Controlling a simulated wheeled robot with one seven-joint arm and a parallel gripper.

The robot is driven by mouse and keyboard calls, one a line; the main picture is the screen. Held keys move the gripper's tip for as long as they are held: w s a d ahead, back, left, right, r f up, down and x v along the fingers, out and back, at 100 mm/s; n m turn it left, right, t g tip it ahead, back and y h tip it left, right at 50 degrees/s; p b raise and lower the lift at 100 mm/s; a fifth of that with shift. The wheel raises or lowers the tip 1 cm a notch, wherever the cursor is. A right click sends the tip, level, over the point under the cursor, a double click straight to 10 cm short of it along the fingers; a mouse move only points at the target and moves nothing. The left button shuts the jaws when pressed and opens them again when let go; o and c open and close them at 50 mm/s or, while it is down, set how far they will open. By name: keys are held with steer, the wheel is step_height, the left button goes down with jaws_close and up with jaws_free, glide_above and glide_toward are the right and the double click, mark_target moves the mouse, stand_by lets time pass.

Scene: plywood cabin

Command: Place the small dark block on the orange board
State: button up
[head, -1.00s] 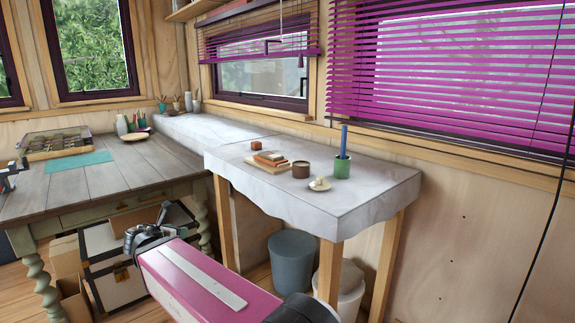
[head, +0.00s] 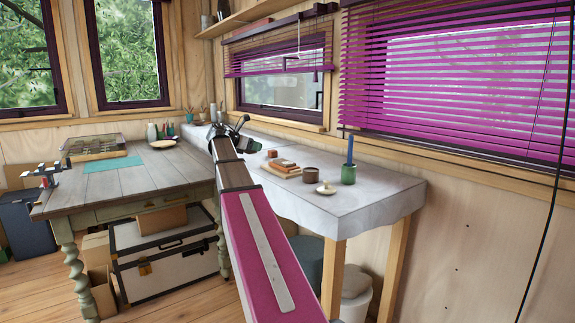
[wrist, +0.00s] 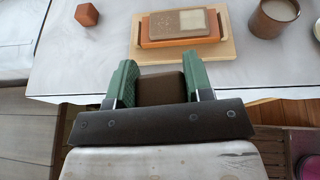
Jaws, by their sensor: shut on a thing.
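My gripper (wrist: 159,64) has green fingers. It is shut on the small dark block (wrist: 161,88), which sits between them in the wrist view. In the head view my gripper (head: 236,128) reaches out near the front left of the marble counter; the block cannot be made out there. The orange board (wrist: 150,37) lies on a pale wooden board (wrist: 226,48) beyond the fingertips in the wrist view. A brown and grey slab (wrist: 180,22) lies on top of the orange board. In the head view this stack (head: 284,167) is right of my gripper.
A reddish-brown block (wrist: 87,14) stands alone left of the boards. A brown cup (wrist: 273,17) is close on their right. A green cup (head: 348,174) with a blue stick stands farther right.

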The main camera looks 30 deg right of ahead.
steer(key=d+r+g, duration=0.1)
steer(key=d+r, duration=0.4)
steer(key=m, duration=0.1)
glide_above(290, 162)
steer(key=f, duration=0.6)
steer(key=shift+s+a+f, duration=0.15)
steer(key=shift+s+f, duration=0.1)
steer(key=shift+f, duration=2.05)
steer(key=shift+f, duration=0.15)
steer(key=o, duration=1)
steer(key=v, duration=1.2)
